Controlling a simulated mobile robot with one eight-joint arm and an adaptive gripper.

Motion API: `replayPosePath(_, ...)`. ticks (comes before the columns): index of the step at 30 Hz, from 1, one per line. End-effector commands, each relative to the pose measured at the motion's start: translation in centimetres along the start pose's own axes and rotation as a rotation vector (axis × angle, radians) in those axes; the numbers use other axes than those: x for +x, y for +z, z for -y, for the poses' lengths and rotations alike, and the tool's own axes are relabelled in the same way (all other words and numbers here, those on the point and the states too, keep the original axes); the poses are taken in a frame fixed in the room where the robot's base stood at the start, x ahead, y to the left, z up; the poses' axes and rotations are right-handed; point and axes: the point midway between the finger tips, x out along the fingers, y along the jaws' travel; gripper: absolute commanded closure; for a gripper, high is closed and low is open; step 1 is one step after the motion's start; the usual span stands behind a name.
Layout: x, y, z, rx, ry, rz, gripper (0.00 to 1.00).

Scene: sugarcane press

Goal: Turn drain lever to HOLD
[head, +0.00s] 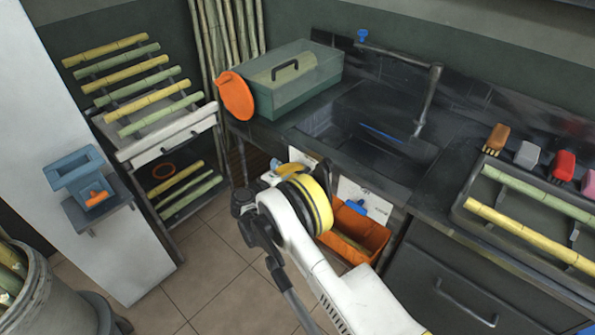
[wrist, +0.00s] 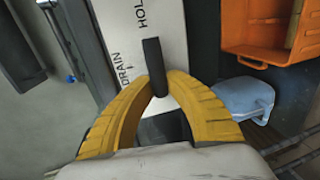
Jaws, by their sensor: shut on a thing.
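The drain lever (wrist: 153,60) is a short black bar in the wrist view. It stands in front of a white label plate (wrist: 172,22) printed DRAIN and HOLD. My gripper (wrist: 158,84) has its two yellow fingers closed around the lever's lower part, and its upper end sticks out beyond the fingertips. The lever's top end lies beside the lettering, between the two words. In the head view my gripper (head: 290,168) is at the counter's front, in front of a white plate (head: 303,156). My arm hides the lever there.
An orange bin (head: 362,232) hangs just right of my wrist; it also shows in the wrist view (wrist: 262,35), with a blue part (wrist: 245,98) below it. A sink (head: 375,135) and green press box (head: 293,82) are above. A cane rack (head: 145,130) stands left. Floor is open lower left.

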Motion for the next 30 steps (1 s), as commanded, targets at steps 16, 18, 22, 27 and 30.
replayPosePath(16, 0.0, 0.1, 0.1, -0.010, -0.001, 0.004, 0.60)
replayPosePath(18, 0.0, 0.1, 0.1, -0.010, -0.001, 0.004, 0.60)
replayPosePath(22, 0.0, 0.1, 0.1, -0.010, 0.000, 0.003, 0.60)
replayPosePath(27, -0.4, 0.0, 0.1, -0.010, 0.000, 0.002, 0.60)
replayPosePath(30, -1.7, -0.1, 0.1, -0.010, 0.000, -0.001, 0.60)
